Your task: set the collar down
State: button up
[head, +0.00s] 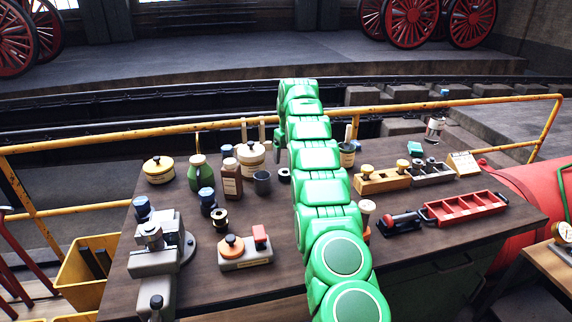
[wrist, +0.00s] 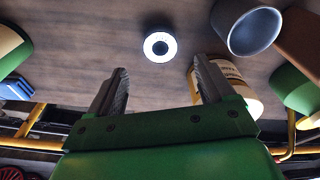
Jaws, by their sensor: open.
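The collar (wrist: 160,46), a small dark ring with a pale face and a dark centre hole, lies on the wooden bench. In the head view the collar (head: 284,175) shows just left of my green arm. My gripper (wrist: 160,75) is open, its two grey fingers spread with nothing between them. In the wrist view the collar shows beyond the fingertips, roughly centred between them and apart from both. In the head view I cannot make out the fingers clearly; my arm hides part of the bench.
A grey cup (head: 262,183) stands close beside the collar. A cream jar (head: 251,161), brown bottle (head: 232,180) and green bottle (head: 195,175) stand nearby. A tool pot (head: 347,157) is right of my arm. A yellow rail (head: 80,142) runs behind the bench. The bench front is partly clear.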

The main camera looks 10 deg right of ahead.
jog(key=shift+s+r, duration=0.15)
jog(key=shift+r, duration=0.7)
jog(key=shift+s+r, duration=0.1)
jog(key=shift+r, duration=0.75)
jog(key=s+a+r+m, duration=0.1)
jog(key=s+a+r, duration=0.3)
jog(key=s+r, duration=0.7)
jog(key=s+a+r+m+g, duration=0.1)
jog(key=s+a+r+g, duration=0.15)
jog(key=s, duration=1.75)
jog(key=s+f, duration=0.2)
jog(key=s, duration=1)
jog(key=s+a+f+m, duration=0.1)
jog(key=s+f, duration=0.2)
jog(key=s, duration=1)
jog(key=s+a+f+m, duration=0.1)
jog(key=s+f, duration=0.1)
jog(key=s, duration=1)
jog(key=shift+s+f+g, duration=0.15)
jog(key=shift+f+g, duration=0.15)
jog(key=shift+g, duration=0.05)
